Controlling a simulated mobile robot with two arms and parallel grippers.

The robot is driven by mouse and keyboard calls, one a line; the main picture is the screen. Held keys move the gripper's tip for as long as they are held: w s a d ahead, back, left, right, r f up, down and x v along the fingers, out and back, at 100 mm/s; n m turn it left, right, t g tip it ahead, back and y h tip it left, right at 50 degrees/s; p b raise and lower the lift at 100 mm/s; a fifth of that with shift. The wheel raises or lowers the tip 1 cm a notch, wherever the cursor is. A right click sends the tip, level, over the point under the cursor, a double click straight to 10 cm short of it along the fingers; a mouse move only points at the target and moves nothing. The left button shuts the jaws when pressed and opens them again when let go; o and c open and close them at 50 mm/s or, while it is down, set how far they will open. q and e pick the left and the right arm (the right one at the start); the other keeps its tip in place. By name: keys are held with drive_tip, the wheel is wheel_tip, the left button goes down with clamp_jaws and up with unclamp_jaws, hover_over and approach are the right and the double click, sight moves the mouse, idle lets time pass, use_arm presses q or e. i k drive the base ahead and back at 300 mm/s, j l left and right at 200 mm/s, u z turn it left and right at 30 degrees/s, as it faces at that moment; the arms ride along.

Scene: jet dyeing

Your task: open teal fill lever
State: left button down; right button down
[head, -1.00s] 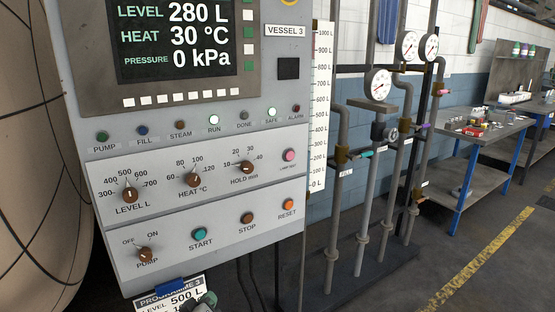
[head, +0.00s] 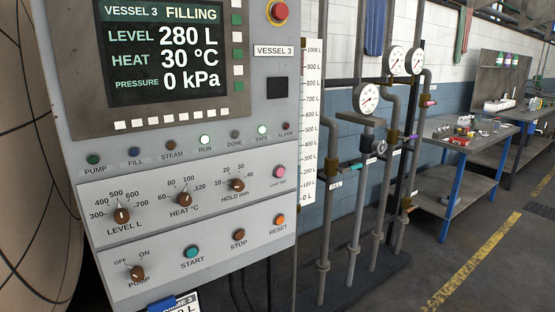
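The teal fill lever (head: 354,167) is a small handle on the brass valve (head: 331,166) of the leftmost grey standpipe, to the right of the control panel. It points sideways, to the right, across the pipe. A small white label (head: 336,185) sits below the valve. The panel screen (head: 170,50) reads VESSEL 3 FILLING, level 280 L, heat 30 °C, pressure 0 kPa. Neither of my grippers is in view.
The grey control panel (head: 185,165) fills the left, with a level scale (head: 309,125) at its right edge. Other pipes carry pressure gauges (head: 366,98) and a pink lever (head: 391,138). Workbenches (head: 465,140) stand at right. Floor with a yellow line (head: 475,265) is clear.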

sight(352, 168)
drive_tip(key=i+l+z, duration=0.1)
drive_tip(key=i+l, duration=0.15)
drive_tip(key=i+l+z, duration=0.15)
drive_tip(key=i, duration=0.3)
drive_tip(key=i+l+z, duration=0.1)
drive_tip(key=i, duration=0.3)
drive_tip(key=l, duration=0.1)
